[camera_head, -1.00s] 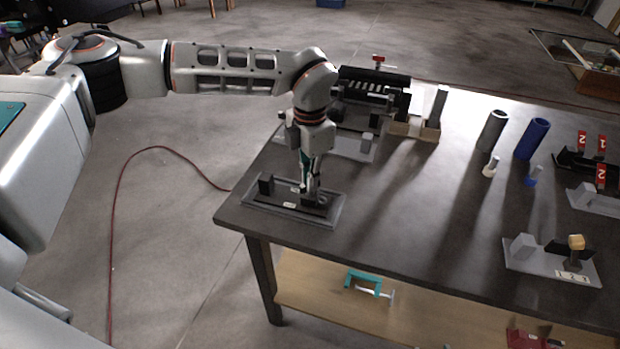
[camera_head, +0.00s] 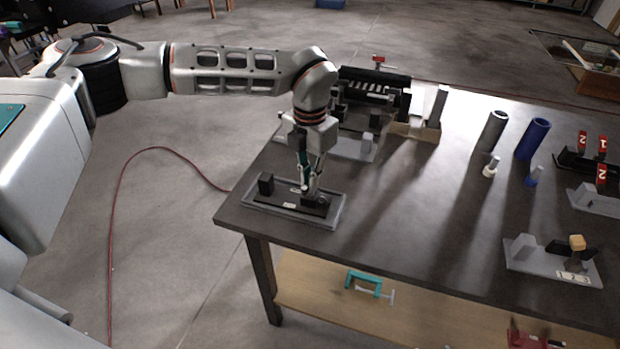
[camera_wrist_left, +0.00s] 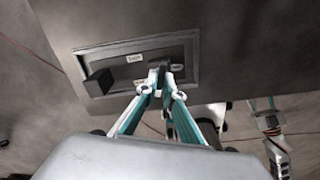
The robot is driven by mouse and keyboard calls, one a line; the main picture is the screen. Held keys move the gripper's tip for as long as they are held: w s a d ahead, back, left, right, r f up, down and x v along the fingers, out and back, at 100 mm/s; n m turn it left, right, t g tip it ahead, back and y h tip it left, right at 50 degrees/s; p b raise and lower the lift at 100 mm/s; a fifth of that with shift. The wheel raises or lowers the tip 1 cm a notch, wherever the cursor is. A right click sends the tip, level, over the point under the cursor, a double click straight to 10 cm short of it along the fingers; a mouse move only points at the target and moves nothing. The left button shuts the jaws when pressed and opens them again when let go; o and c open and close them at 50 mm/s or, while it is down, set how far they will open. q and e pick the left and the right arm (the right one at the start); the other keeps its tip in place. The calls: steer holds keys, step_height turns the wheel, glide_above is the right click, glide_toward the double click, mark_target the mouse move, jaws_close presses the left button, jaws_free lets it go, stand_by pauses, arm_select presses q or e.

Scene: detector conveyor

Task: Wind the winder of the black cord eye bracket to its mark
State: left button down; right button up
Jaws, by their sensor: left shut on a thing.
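The black cord eye bracket is a dark rail on a grey base plate (camera_head: 262,208) at the table's near left corner, with a black block (camera_head: 266,184) at its left end. It also shows in the left wrist view, with the black block (camera_wrist_left: 98,82) on the left. My left gripper (camera_head: 311,192) points down at the rail's right end. In the left wrist view its fingertips (camera_wrist_left: 160,88) are shut together on a small dark part, which seems to be the winder. The fingers hide most of it. The mark cannot be made out.
A grey fixture with a black ribbed roller (camera_head: 375,85) stands behind my left wrist. A grey tube (camera_head: 491,131) and a blue tube (camera_head: 532,138) stand further right. A numbered grey fixture (camera_head: 552,262) is at the near right. The table's middle is clear.

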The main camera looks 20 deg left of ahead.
arm_select(q)
steer(key=c, duration=2.2)
jaws_free()
steer(key=shift+r, duration=0.1)
step_height(320, 180, up, 12)
steer(key=shift+f, duration=0.1)
